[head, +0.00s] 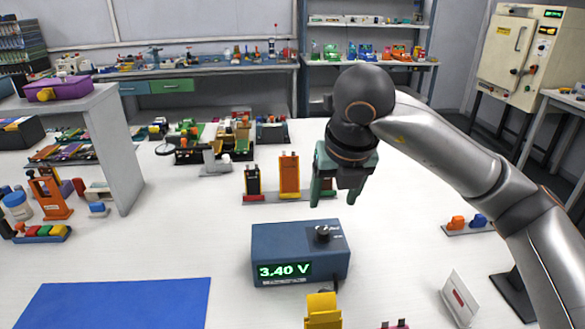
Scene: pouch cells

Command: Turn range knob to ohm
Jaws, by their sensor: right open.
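A blue meter box (290,248) sits on the white table in the middle of the head view. Its green display (284,270) reads 3.40 V. The black range knob (322,234) stands on the right part of its top panel; the panel markings are too small to read. My right gripper (332,198) is above and behind the meter, its greenish fingers pointing down, open and apart from the knob. Nothing shows between its fingers. My left gripper is not in view.
Black and orange upright cells (289,174) stand behind the meter, close to my right gripper. A yellow block (322,309) is in front of the meter. A blue mat (120,303) lies at front left. A white card stand (460,297) is at the right.

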